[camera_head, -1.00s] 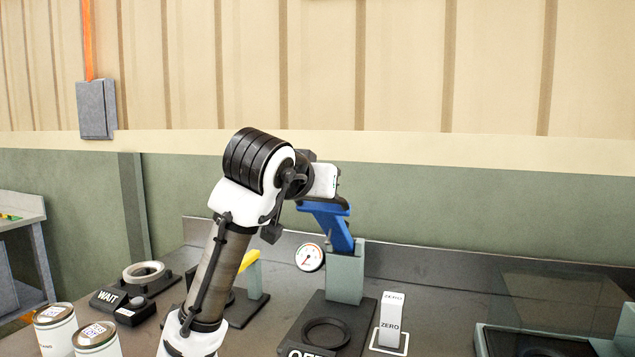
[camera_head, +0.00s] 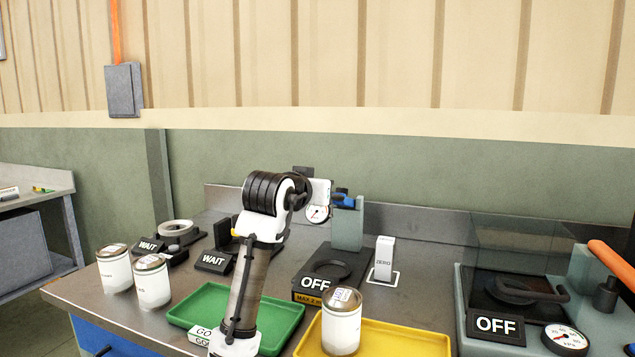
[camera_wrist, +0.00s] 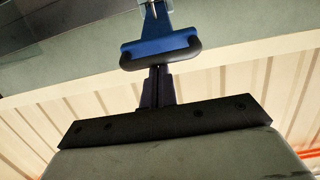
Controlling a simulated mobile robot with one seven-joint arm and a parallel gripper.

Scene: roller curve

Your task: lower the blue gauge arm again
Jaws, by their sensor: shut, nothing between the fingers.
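The blue gauge arm (camera_head: 343,198) sits at the top of a grey-green post (camera_head: 347,230) on the bench. It looks nearly level in the head view, partly hidden behind my white wrist. In the wrist view the blue gauge arm (camera_wrist: 165,44) shows with a black bar across its end. My gripper (camera_wrist: 158,70) is shut and empty, its fingertips right at this bar. I cannot tell whether they touch it. Below the post is a black round seat (camera_head: 335,270) with an OFF sign (camera_head: 320,284). A dial (camera_head: 318,213) shows beside the post.
A white ZERO block (camera_head: 384,258) stands right of the post. A can (camera_head: 342,325) stands on the yellow tray (camera_head: 405,343); a green tray (camera_head: 285,318) is left of it. Two cans (camera_head: 152,284) stand at left. A machine with an orange handle (camera_head: 612,262) is at right.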

